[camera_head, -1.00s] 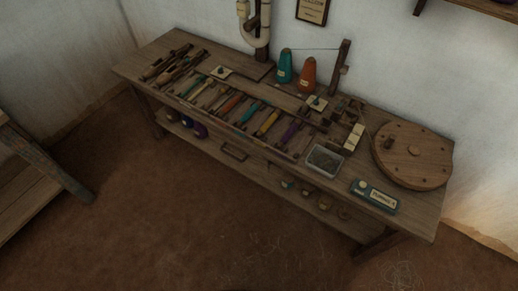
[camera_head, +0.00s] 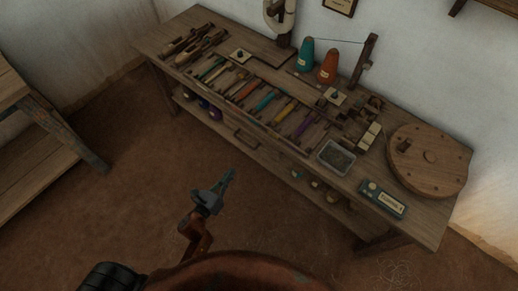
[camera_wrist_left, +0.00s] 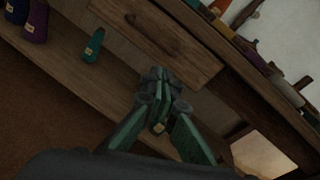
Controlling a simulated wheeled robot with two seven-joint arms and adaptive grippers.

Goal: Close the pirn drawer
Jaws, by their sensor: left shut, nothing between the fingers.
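The pirn drawer's wooden front (camera_wrist_left: 190,48) lies at the top of the left wrist view, with a dark bar handle (camera_wrist_left: 152,34). In the head view the handle (camera_head: 246,138) shows below the bench's front edge. I cannot tell how far the drawer stands out. My left gripper (camera_head: 229,174) is shut and empty, in front of the bench and apart from the handle in the head view. In the left wrist view its closed fingertips (camera_wrist_left: 157,76) point toward the drawer front, appearing just below its lower edge. My right gripper is not in view.
Several coloured pirns (camera_head: 264,101) lie in a row on the bench top (camera_head: 415,222). Yarn cones stand on the lower shelf (camera_wrist_left: 65,65), including a teal one (camera_wrist_left: 93,46). A wooden frame (camera_head: 62,130) stands at the left. The floor before the bench is open.

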